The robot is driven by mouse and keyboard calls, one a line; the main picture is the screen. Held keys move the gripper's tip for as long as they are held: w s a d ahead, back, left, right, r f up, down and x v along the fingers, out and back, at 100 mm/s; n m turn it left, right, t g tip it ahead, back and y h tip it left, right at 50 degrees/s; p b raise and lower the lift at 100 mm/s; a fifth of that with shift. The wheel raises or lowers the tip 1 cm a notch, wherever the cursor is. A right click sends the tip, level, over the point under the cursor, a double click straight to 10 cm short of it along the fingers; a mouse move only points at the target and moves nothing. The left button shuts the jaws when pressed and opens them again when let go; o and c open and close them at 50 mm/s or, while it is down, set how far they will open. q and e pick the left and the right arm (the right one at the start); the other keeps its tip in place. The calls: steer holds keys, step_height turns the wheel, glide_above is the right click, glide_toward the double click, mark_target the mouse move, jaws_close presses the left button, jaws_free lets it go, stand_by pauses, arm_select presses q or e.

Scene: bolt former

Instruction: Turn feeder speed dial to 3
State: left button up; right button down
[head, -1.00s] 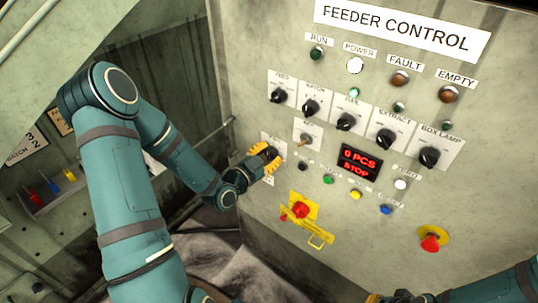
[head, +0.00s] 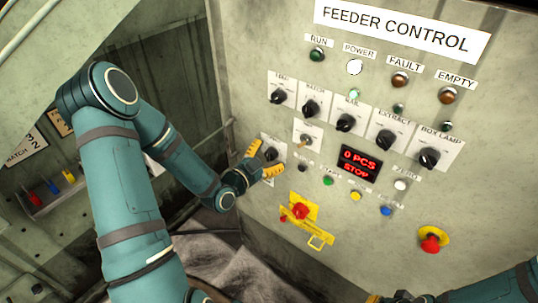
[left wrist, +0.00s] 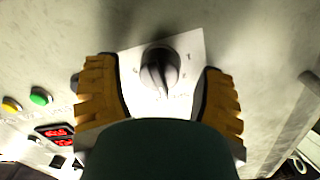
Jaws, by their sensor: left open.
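A black dial (head: 271,153) on a white plate sits at the lower left of the control panel, its label too small to read. In the left wrist view the dial (left wrist: 158,70) shows between my fingers, its pointer toward the bottom of the picture. My left gripper (head: 264,161) is open in front of this dial, with one yellow fingertip on each side; it also shows in the left wrist view (left wrist: 162,90). There is a gap between each finger and the knob. My right gripper (head: 398,298) is only partly in view at the bottom edge.
Several black knobs, such as the box lamp knob (head: 428,156), form a row above. A toggle switch (head: 305,141), a red display (head: 360,163) and small coloured buttons are to the right. A red switch with a yellow latch (head: 318,240) is below; a red emergency button (head: 431,243) is lower right.

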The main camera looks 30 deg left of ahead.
arm_select(q)
steer(key=s, duration=0.7)
steer(key=shift+a+r, duration=0.25)
steer(key=shift+a, duration=0.2)
steer(key=d+f+n+g+h, duration=0.2)
steer(key=d+f+n+g, duration=0.45)
steer(key=d+f, duration=0.75)
steer(key=s+d+f+n+g, duration=0.2)
steer(key=s+d+f+g, duration=0.4)
steer(key=s+d+g, duration=0.3)
steer(key=shift+s, duration=0.25)
stand_by(0.4)
